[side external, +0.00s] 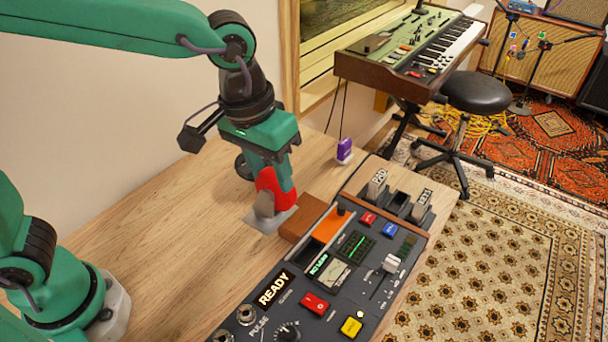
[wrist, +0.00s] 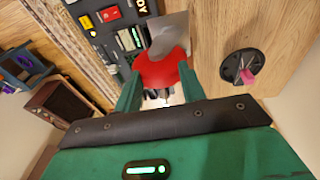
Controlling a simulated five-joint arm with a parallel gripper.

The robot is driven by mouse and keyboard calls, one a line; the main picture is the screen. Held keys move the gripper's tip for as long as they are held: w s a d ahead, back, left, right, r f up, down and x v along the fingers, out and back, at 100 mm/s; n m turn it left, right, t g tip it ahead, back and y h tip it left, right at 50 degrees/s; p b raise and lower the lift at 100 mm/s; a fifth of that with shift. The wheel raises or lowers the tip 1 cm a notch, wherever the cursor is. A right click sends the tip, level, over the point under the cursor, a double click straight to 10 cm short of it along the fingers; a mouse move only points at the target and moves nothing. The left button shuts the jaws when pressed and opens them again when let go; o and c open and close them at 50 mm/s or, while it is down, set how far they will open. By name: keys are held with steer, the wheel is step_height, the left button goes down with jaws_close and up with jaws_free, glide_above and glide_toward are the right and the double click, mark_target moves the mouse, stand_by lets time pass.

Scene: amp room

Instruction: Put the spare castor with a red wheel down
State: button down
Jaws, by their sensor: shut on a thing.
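The castor with a red wheel is in my gripper (side external: 275,182). In the side view its red wheel (side external: 268,181) is at the jaws, with a grey fork and flat grey plate (side external: 272,221) below it. The plate is at or just above the wooden table, left of the console; I cannot tell whether it touches. In the wrist view the red wheel (wrist: 158,72) is between my green fingers (wrist: 158,88), and the grey plate (wrist: 170,30) lies beyond it. The fingers are shut on the wheel.
A console (side external: 300,290) with buttons and a READY display fills the table's right side. A brown wooden block (side external: 308,213) lies close to the plate. The table left of the castor is clear.

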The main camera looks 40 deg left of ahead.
steer(key=s+a+f+m, duration=0.1)
steer(key=s+f+m, duration=0.1)
steer(key=s, duration=0.5)
steer(key=s+a+f+m, duration=0.1)
steer(key=s+f+m, duration=0.1)
steer(key=s, duration=0.5)
steer(key=w+a+f, duration=0.6)
steer(key=w+f, duration=0.1)
steer(key=w, duration=0.2)
steer(key=shift+w+a, duration=0.15)
steer(key=shift+a, duration=0.05)
steer(key=shift+f, duration=0.1)
steer(key=shift+f, duration=1.9)
steer(key=c, duration=0.8)
jaws_free()
steer(key=shift+f, duration=0.15)
steer(key=shift+c, duration=0.2)
steer(key=shift+r, duration=0.2)
